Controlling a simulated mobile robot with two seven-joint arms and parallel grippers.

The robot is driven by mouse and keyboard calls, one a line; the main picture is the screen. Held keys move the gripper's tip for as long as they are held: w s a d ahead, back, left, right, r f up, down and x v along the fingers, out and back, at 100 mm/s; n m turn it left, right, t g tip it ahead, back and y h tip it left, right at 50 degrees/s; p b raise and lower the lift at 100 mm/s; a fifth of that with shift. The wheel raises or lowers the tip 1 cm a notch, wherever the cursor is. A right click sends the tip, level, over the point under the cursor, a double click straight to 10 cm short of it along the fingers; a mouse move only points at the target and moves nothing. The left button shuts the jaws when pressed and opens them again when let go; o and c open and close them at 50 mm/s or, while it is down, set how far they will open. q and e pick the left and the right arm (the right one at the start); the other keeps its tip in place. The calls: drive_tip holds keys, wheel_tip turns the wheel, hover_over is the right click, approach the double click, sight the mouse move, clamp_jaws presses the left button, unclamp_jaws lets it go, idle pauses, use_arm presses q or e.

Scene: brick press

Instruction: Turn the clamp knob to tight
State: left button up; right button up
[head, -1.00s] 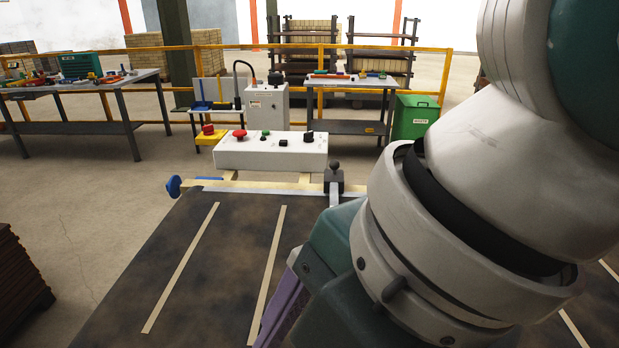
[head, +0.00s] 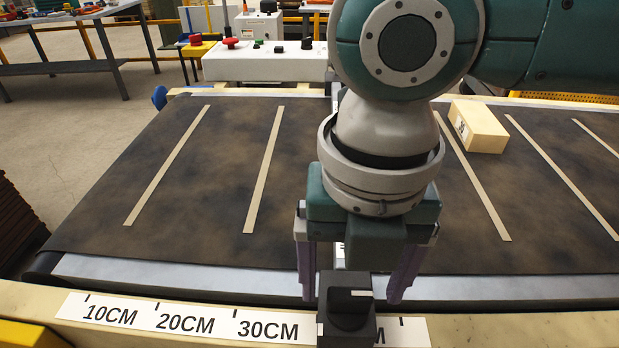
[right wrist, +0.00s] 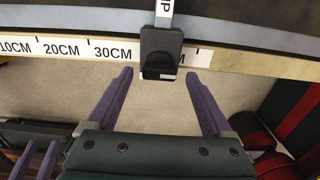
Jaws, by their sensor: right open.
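The clamp (head: 346,328) is a black block at the table's front edge, over the ruler strip, and it also shows in the right wrist view (right wrist: 160,42). Its dark knob (head: 347,300) has a raised ridge with a small pale mark beside it. I cannot read its setting. My right gripper (head: 351,300) points down with its purple fingers apart, one either side of the clamp in the picture. In the right wrist view the open fingers (right wrist: 160,73) reach toward the knob (right wrist: 159,68) with nothing between them. My left gripper (right wrist: 35,158) shows only at the lower left there, fingers apart.
The ruler (head: 190,318) runs along the front edge. A dark mat (head: 200,190) with pale stripes covers the table. A pale wooden block (head: 480,128) lies at the back right. A white control box (head: 262,63) with buttons stands beyond the far edge.

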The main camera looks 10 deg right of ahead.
drive_tip(key=shift+f, duration=0.7)
clamp_jaws()
